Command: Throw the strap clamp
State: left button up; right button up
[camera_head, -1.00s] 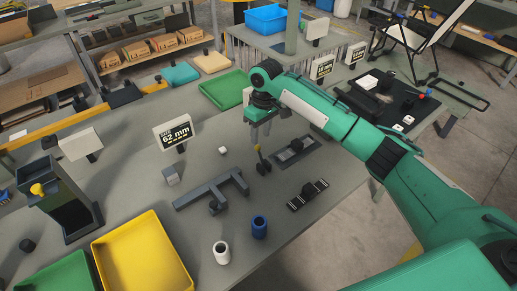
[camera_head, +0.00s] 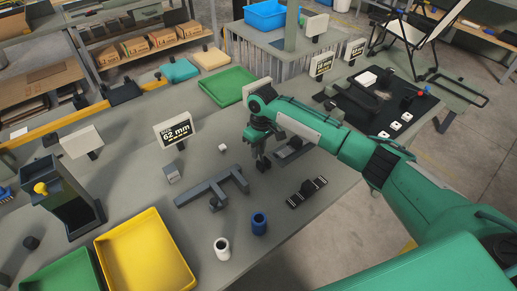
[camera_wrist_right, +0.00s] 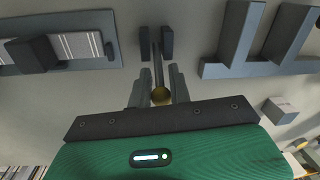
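The strap clamp's lever, a thin dark bar with a yellow knob (camera_wrist_right: 160,96), shows in the right wrist view, running away from me between two dark blocks. Its dark base (camera_head: 263,165) shows in the head view just under my gripper, which hides the knob there. My right gripper (camera_wrist_right: 159,88) is open, with one finger on each side of the knob. Small gaps seem to show between the fingers and the knob; I cannot tell whether either touches it. It also shows in the head view (camera_head: 259,148), pointing down over the clamp. My left gripper is not in view.
A dark rectangular frame (camera_head: 294,151) lies beside the gripper, a black ribbed strip (camera_head: 306,192) nearer. A blue cup (camera_head: 259,223), a white cup (camera_head: 222,248) and a yellow tray (camera_head: 145,257) are nearer the front.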

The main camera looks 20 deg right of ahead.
grip_shut()
